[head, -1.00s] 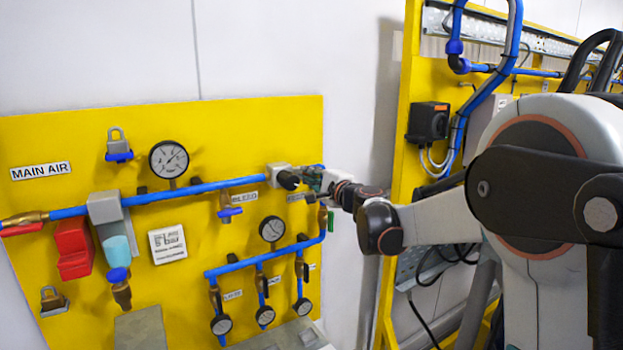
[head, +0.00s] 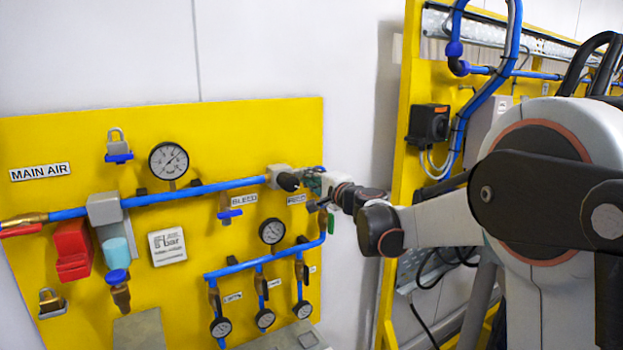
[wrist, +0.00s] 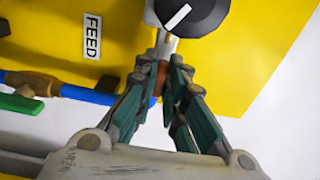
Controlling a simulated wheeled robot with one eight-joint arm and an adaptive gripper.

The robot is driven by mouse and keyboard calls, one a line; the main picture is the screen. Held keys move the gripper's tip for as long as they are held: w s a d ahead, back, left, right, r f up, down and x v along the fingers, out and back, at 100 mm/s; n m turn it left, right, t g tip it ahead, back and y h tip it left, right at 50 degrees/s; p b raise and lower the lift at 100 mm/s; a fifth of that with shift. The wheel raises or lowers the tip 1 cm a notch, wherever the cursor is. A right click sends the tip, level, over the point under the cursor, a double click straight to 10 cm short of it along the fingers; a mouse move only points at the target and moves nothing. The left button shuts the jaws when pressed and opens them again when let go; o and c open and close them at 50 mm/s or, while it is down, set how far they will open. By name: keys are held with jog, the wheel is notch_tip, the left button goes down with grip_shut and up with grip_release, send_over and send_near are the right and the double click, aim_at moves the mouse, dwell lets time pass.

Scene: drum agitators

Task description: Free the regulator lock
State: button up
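The regulator (head: 279,176) is a pale block at the right end of the upper blue pipe, with a black knob (head: 288,181). In the wrist view the black knob (wrist: 190,14) has a white pointer line and is cut by the top edge. My gripper (head: 316,184) is just right of the knob. In the wrist view my gripper (wrist: 162,72) points up at the part below the knob, its green-padded fingers apart. A small reddish piece (wrist: 158,80) shows between the fingertips. I cannot tell whether they touch it. The lock itself is not clearly visible.
A FEED label (wrist: 92,36) and a blue pipe with a green handle (wrist: 20,104) lie left of my fingers. A pressure gauge (head: 271,231) and several valves sit below. A yellow frame (head: 392,200) stands right of the board, near my arm.

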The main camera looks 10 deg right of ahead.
jog(key=o, duration=0.3)
jog(key=v, duration=1.2)
jog(key=shift+o, duration=0.7)
dwell(1.0)
